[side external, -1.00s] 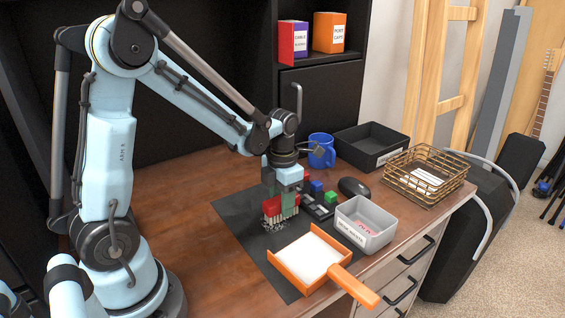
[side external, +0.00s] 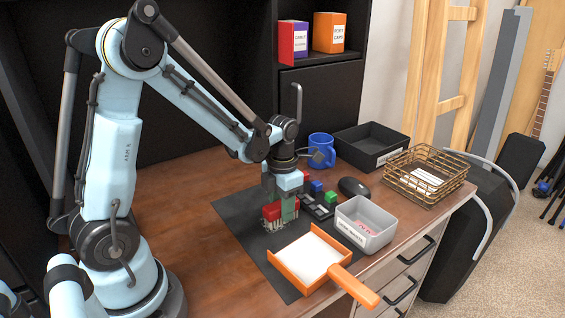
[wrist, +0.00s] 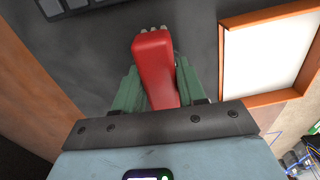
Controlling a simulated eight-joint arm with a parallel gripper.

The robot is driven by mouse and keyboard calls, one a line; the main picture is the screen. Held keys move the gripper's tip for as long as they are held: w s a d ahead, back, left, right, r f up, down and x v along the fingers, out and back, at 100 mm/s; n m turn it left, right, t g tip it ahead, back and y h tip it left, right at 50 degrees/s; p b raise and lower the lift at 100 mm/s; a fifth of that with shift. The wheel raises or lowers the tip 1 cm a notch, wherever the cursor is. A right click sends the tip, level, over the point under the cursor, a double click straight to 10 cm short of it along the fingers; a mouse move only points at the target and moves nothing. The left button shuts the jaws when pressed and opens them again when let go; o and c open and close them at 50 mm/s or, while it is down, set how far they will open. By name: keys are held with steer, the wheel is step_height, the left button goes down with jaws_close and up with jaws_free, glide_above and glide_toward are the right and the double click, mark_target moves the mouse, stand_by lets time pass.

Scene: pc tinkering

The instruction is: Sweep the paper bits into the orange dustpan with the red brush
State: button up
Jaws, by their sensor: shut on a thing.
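My gripper (side external: 282,208) is shut on the red brush (side external: 271,211), low over the dark mat. In the wrist view the red brush (wrist: 154,62) sits between the green fingers of my gripper (wrist: 158,88), its bristle tips just showing at the far end. The pale bristles point down at the mat; I cannot tell whether they touch it. The orange dustpan (side external: 284,267) lies on the mat in front of the brush, apart from it, with a plain white inside and its handle toward the front right. I cannot make out any loose paper bits on the mat.
A grey bin (side external: 363,232) with a label and pinkish bits inside stands right of the dustpan. Behind it are a dark mouse (side external: 353,187), small coloured blocks (side external: 331,196), a blue mug (side external: 321,151), a black tray (side external: 368,142) and a wire basket (side external: 425,178). The mat's left part is clear.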

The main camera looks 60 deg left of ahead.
steer(key=shift+a+r, duration=0.15)
steer(key=shift+a, duration=1.05)
steer(key=shift+d, duration=1.1)
steer(key=shift+d+f, duration=0.1)
steer(key=shift+f, duration=0.1)
steer(key=shift+c, duration=0.7)
steer(key=shift+a+r, duration=0.15)
steer(key=shift+a, duration=1)
steer(key=shift+d, duration=0.95)
steer(key=shift+d+f, duration=0.2)
steer(key=shift+d, duration=0.05)
jaws_close()
steer(key=shift+a+r, duration=0.1)
steer(key=shift+a, duration=1.1)
steer(key=shift+d, duration=1.3)
